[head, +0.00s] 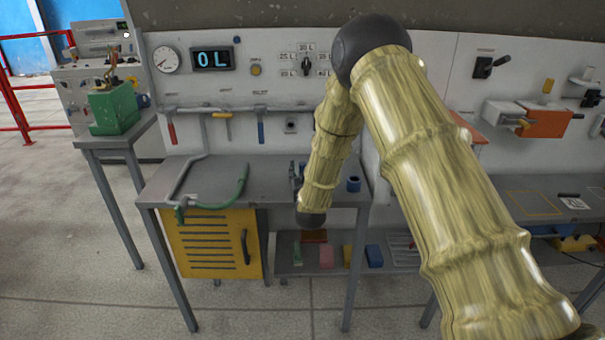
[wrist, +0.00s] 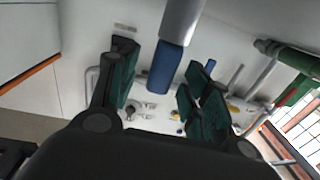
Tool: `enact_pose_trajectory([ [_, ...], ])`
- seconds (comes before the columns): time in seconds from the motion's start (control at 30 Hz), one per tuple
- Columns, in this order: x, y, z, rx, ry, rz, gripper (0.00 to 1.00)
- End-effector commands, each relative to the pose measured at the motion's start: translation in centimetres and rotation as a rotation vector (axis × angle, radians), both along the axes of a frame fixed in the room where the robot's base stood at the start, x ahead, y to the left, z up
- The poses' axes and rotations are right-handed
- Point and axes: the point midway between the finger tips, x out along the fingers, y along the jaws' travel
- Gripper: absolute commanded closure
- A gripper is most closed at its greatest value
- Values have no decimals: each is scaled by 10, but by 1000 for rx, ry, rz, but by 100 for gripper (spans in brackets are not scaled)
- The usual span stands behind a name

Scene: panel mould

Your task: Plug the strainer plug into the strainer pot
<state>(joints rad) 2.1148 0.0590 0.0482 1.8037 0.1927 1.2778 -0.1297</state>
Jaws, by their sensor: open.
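In the wrist view my gripper (wrist: 163,75) is open, with dark green pads on its fingers. A blue cylindrical piece (wrist: 164,68) with a grey, rounded shaft (wrist: 183,20) above it shows between the fingers. I cannot tell whether it is within reach or farther off, nor whether it is the strainer plug. Small grey-blue fittings (head: 296,174) show left of my arm. My arm hides part of the bench, and my gripper cannot be made out there.
A bent grey pipe (head: 186,175) and a green hose (head: 240,185) occupy the bench's left side. Tools, including a blue-handled one (head: 260,128), hang on the panel behind. A yellow cabinet (head: 212,245) is below.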

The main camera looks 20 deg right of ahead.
Motion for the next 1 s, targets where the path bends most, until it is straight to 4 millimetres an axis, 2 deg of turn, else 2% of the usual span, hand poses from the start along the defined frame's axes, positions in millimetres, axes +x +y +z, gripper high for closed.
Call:
enact_pose_trajectory([
  [0.17,16,-3,0,0,0,0,52],
  [0.43,18,-3,-1,0,0,0,52],
  [0.47,18,-3,-1,0,0,0,55],
  [0.7,18,-3,-1,0,0,0,99],
  [1.0,18,-3,0,0,-1,0,100],
])
